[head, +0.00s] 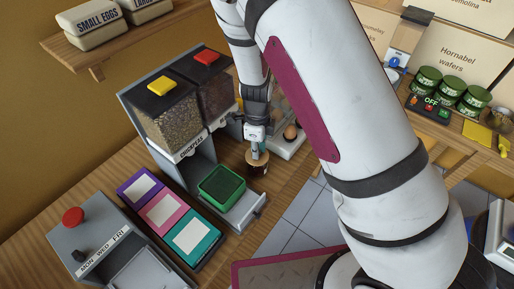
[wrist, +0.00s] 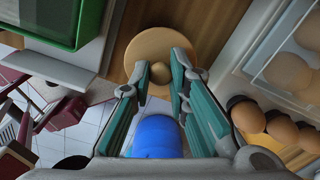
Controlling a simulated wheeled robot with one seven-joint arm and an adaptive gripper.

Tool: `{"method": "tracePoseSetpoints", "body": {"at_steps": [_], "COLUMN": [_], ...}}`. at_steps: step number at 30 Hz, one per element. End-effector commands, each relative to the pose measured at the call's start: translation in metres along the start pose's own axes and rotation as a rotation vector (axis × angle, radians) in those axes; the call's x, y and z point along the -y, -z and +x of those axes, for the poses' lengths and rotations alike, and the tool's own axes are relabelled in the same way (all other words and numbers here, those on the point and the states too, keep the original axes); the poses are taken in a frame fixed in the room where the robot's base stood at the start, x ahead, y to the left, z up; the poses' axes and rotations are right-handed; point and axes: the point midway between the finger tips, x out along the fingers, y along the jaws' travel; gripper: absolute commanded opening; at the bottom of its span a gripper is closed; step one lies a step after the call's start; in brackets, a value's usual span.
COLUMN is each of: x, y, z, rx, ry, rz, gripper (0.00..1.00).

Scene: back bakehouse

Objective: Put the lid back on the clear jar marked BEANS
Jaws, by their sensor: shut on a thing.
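My gripper (head: 257,146) points down over the wooden counter. In the wrist view, my gripper (wrist: 161,76) is shut on the small round knob of a pale wooden lid (wrist: 150,45). In the head view the lid (head: 259,157) sits just above or on a small brown-looking jar (head: 259,169) with a pale label. The label is too small to read, so I cannot tell whether it says BEANS. I cannot tell whether lid and jar touch. In the wrist view the lid hides what is under it.
Left of my gripper stands a grey dispenser (head: 202,150) with a green tub (head: 222,186) at its foot. Behind and right is a pale egg holder (head: 291,147); brown eggs (wrist: 283,130) show close on the right in the wrist view. The counter edge is near.

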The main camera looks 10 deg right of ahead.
Motion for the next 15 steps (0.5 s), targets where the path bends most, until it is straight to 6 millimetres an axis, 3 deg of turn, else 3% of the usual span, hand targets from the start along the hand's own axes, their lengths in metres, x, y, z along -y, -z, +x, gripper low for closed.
{"method": "tracePoseSetpoints", "body": {"at_steps": [10,11,12,13,15], "x": [0.0002,0.0002,0.0002,0.0002,0.0002], "y": [-0.0002,-0.0002,-0.0002,-0.0002,-0.0002], "z": [0.0,0.0,0.0,-0.0001,-0.0001], "rx": [0.0,0.0,0.0,0.0,0.0], "ry": [0.0,0.0,0.0,0.0,0.0], "rz": [0.0,0.0,0.0,0.0,0.0], "gripper": [0.0,0.21,0.3,0.36,0.4]}}
